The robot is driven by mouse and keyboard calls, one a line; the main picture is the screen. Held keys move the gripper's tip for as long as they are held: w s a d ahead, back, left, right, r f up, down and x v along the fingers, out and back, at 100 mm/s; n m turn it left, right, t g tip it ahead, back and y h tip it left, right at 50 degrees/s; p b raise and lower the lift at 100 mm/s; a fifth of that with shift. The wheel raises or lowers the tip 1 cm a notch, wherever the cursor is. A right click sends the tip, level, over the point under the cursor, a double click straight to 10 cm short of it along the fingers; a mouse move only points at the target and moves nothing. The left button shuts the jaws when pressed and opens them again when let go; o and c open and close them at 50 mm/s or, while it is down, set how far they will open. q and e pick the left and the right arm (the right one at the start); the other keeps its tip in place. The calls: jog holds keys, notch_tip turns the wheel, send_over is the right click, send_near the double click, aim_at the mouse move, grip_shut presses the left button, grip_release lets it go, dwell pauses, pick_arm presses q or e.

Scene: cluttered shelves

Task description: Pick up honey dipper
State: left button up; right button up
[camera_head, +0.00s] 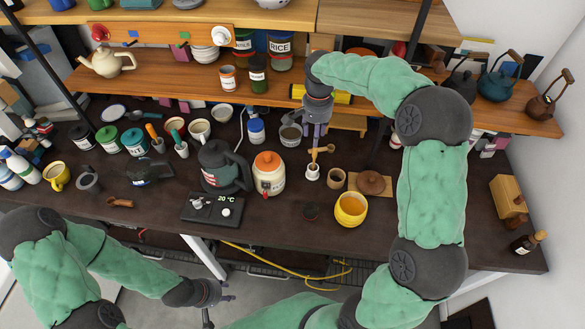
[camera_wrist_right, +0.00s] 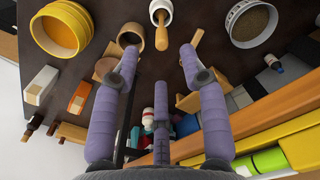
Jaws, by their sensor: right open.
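A wooden handle, which I take for the honey dipper (camera_head: 314,156), stands in a small white pot (camera_head: 312,173) on the dark counter. In the right wrist view the handle (camera_wrist_right: 163,37) rises from the white pot (camera_wrist_right: 162,9) toward the camera; its lower end is hidden inside. My right gripper (camera_head: 315,133) is just behind and above it, pointing down. My left gripper (camera_head: 217,304) is low, in front of the counter, fingers apart and empty.
A brown cup (camera_head: 337,177), a yellow pot (camera_head: 351,209) and an orange-lidded jar (camera_head: 268,174) stand close to the white pot. A dark-filled bowl (camera_head: 290,135) is behind left. A wooden shelf (camera_head: 190,82) runs along the back.

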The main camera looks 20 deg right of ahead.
jog(key=shift+d+f, duration=0.2)
jog(key=shift+f, duration=0.25)
jog(key=b, duration=0.1)
send_over(314, 157)
jog(key=f, duration=0.4)
jog(key=shift+w+f, duration=0.2)
jog(key=shift+f, duration=0.05)
jog(key=shift+w+d+f+b, duration=0.15)
jog(key=shift+f+b, duration=0.2)
jog(key=shift+f, duration=1)
jog(key=shift+d+f+b, duration=0.15)
jog(key=shift+f+b, duration=0.2)
jog(key=shift+f, duration=1)
grip_shut()
